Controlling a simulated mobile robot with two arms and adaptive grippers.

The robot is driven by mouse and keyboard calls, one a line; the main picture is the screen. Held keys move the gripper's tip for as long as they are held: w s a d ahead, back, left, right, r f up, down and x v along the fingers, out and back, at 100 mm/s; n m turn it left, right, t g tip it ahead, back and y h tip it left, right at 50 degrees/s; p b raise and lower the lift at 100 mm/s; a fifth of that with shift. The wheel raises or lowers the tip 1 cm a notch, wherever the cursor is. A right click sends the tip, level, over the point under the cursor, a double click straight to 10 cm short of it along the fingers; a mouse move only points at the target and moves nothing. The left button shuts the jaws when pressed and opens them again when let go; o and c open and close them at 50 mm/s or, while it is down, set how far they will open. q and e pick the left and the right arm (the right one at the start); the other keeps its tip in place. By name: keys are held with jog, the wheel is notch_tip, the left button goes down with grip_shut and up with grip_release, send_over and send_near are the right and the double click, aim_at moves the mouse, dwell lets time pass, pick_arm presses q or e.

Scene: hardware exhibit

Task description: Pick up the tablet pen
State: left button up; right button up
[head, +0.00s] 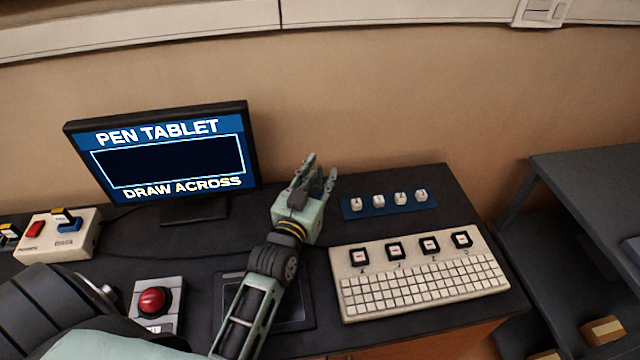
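My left gripper (320,168) is above the back part of the dark desk, right of the monitor. Its fingers point away from me and stand apart, with nothing visible between them. A flat dark tablet (298,318) lies on the desk at the front middle, largely covered by my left forearm. I cannot make out the tablet pen; it may be hidden behind my arm or gripper. My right gripper is not in view.
A monitor (168,160) reads "PEN TABLET, DRAW ACROSS". A blue strip with loose keycaps (388,205) and a white keyboard (422,284) are at right. A red button box (157,302) and switch box (60,238) are at left. A grey table (595,190) stands far right.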

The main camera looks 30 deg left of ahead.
pick_arm(q)
grip_shut()
